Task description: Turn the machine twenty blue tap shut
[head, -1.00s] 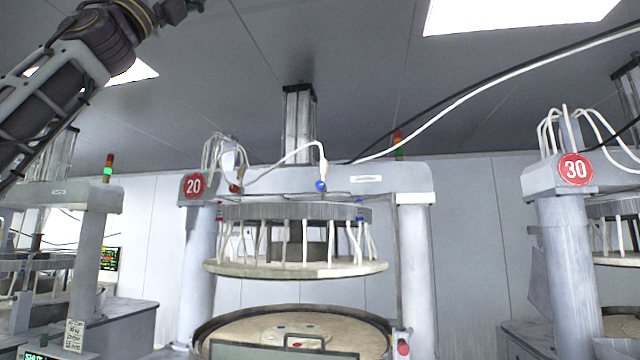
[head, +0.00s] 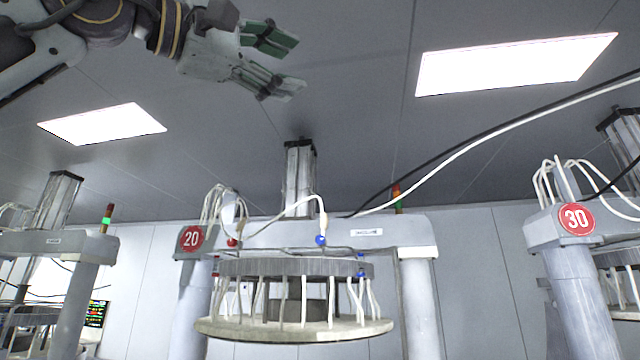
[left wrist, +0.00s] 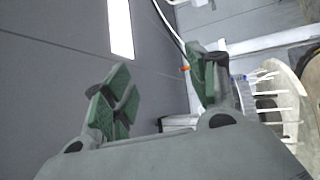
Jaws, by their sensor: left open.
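Machine twenty (head: 278,236) stands in the middle of the head view, marked by a red round sign with 20 (head: 192,238). Its blue tap (head: 320,240) is a small blue ball under the end of a white hose, on the front of the crossbeam. My left gripper (head: 283,62) is open and empty, high above the machine and apart from the tap. In the left wrist view its green-padded fingers (left wrist: 160,88) are spread, with part of the machine at the right. I cannot make out the blue tap there. My right gripper is not in view.
A red tap (head: 232,242) sits left of the blue one on the same beam. White and black hoses (head: 470,136) run from the beam up to the right. Machine thirty (head: 570,228) stands at the right, another machine (head: 60,243) at the left. Space below my gripper is free.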

